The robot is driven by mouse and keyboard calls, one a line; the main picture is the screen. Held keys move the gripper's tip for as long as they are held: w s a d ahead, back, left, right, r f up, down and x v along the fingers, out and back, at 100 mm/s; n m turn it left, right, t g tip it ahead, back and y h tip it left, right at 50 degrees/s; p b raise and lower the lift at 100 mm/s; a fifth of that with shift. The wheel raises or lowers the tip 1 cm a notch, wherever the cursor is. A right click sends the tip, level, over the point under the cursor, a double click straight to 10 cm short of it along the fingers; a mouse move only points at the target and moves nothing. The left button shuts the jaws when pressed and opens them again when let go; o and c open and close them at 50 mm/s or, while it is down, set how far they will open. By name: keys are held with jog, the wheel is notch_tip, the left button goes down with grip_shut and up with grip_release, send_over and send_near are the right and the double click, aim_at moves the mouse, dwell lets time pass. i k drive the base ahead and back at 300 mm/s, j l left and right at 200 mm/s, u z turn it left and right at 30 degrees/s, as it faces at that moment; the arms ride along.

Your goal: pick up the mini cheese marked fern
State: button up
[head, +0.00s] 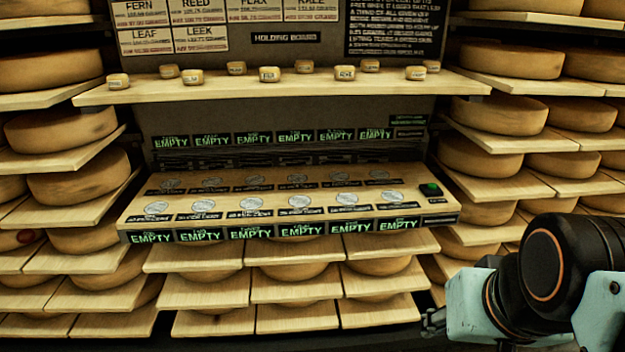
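Several small mini cheeses stand on the upper wooden shelf, the holding board (300,88). They include a far-left one (118,81), one near the middle (270,74) and one at the right (415,73). Some show small labels, but the lettering is too small for me to tell which is marked fern. My gripper (432,322) is at the lower right, far below and right of the mini cheeses. Only a bit of its end shows beside my arm, so I cannot tell its finger state.
A lower wooden board (290,180) carries two rows of round silver pads above green "EMPTY" displays. A green button (431,189) sits at its right end. Racks of large cheese wheels (493,113) flank both sides. A FERN sign (140,12) hangs at upper left.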

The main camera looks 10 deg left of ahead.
aim_at(413, 73)
jog(key=i+j+u, duration=0.2)
jog(key=j+u, duration=0.3)
jog(key=i+j+u, duration=0.25)
jog(key=u, duration=0.25)
jog(key=i+j+u, duration=0.25)
jog(key=u, duration=0.25)
jog(key=z, duration=1.6)
